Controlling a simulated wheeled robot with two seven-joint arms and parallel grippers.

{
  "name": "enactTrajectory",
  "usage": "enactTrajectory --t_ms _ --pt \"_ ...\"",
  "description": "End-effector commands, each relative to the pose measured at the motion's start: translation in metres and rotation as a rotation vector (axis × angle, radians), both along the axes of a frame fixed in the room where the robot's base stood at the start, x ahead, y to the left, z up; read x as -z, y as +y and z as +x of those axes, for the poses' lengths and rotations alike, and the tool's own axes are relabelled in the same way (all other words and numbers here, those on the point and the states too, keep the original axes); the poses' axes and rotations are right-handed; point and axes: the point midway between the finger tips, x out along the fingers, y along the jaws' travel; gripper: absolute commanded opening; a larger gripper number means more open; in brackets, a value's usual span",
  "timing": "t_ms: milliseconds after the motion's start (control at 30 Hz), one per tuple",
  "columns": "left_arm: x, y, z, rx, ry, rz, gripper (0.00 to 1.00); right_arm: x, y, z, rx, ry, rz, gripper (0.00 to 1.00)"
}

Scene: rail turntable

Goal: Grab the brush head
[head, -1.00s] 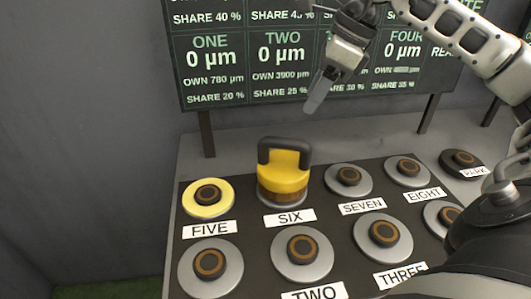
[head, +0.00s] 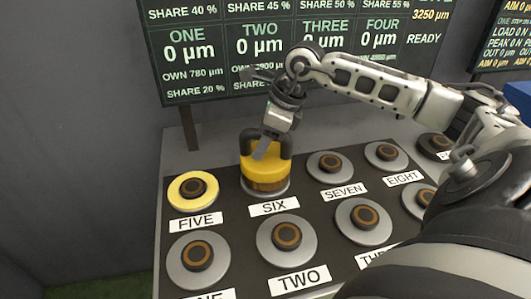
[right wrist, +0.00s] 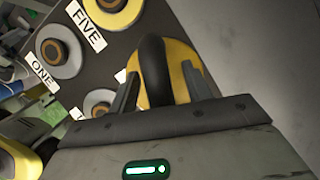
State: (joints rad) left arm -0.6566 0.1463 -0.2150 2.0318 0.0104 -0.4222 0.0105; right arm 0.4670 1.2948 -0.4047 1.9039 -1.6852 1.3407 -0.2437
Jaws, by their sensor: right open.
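The brush head (head: 264,171) is a yellow block with a black arched handle and a brown underside. It sits upright on the round pad labelled SIX. My right gripper (head: 262,150) is over it, in front of part of the handle in the head view. In the right wrist view the two fingers (right wrist: 146,88) stand apart on either side of the black handle (right wrist: 155,70), with the yellow body of the brush head (right wrist: 183,65) behind. Whether the fingers touch the handle cannot be told. My left gripper is not in view.
A yellow-ringed pad, FIVE (head: 193,190), is left of the brush head. Grey pads SEVEN (head: 330,166) and EIGHT (head: 386,156) are to its right, TWO (head: 286,243) in front. A dark display board (head: 215,65) stands behind the grey table.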

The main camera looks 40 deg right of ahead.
Motion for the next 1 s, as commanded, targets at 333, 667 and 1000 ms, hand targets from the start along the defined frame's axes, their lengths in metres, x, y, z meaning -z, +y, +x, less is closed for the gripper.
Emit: enactTrajectory --t_ms 333,667,1000 --pt "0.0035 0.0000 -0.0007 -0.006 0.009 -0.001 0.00 0.0058 0.0009 0.0016 0.000 0.000 -0.001 0.38" --pt "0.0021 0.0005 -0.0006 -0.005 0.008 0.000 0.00 0.0053 0.0009 0.0016 0.000 -0.001 -0.002 0.00" --pt "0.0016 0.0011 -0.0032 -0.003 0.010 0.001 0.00 0.0050 0.0008 0.0017 0.000 -0.001 -0.002 0.00"
